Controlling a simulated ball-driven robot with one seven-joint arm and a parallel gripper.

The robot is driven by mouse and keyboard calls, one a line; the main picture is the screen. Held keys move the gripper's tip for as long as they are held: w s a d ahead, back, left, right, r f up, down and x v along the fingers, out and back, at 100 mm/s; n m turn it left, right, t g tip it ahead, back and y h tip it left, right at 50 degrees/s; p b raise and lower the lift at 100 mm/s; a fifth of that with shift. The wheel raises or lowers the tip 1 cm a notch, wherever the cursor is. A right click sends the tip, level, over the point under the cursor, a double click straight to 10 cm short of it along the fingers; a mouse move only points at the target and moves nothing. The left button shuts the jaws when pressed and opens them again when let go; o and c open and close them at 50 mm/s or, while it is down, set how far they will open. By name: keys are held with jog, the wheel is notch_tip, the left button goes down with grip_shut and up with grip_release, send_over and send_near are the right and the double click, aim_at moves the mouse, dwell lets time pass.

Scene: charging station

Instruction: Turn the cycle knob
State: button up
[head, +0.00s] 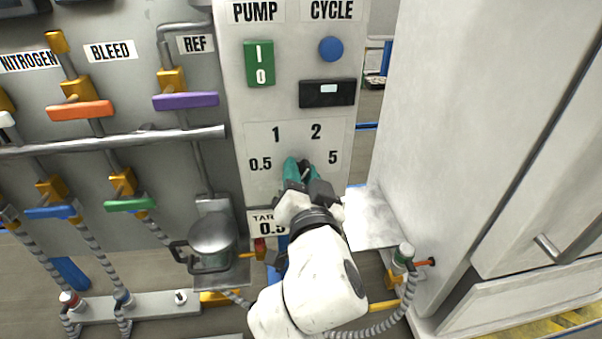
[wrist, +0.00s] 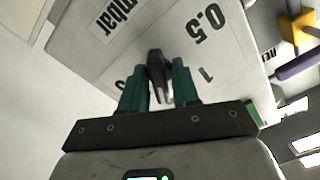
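The word CYCLE (head: 331,10) is printed above a round blue knob or button (head: 331,48) on the grey panel; nothing touches it. Lower on the same panel is a dial marked 0.5, 1, 2 and 5. My gripper (head: 303,176) is at the middle of this dial. In the wrist view its teal fingers (wrist: 160,85) stand on both sides of a small black knob (wrist: 157,65) and appear to close on it. My gripper and arm hide most of this knob in the head view, so its pointing direction is unclear.
A green pump switch (head: 259,63) and a black box with a small display (head: 327,93) sit above the dial. A pipe with coloured valve handles runs at left. A large white cabinet (head: 480,120) stands close at right. A metal pot (head: 212,240) is at lower left.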

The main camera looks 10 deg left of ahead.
grip_shut()
jog(key=n, duration=0.5)
jog(key=shift+n+p, duration=0.4)
jog(key=n+p, duration=0.2)
jog(key=n, duration=0.4)
jog(key=shift+a, duration=0.15)
jog(key=n+p, duration=0.2)
jog(key=n, duration=0.4)
jog(key=shift+s+n+p, duration=0.1)
jog(key=shift+n+p, duration=0.2)
jog(key=shift+p, duration=0.05)
jog(key=n+p, duration=0.1)
jog(key=n, duration=0.1)
jog(key=n+p, duration=0.1)
jog(key=n, duration=0.2)
jog(key=shift+a+f+n, duration=0.15)
jog(key=shift+f+n, duration=0.05)
jog(key=shift+n, duration=0.1)
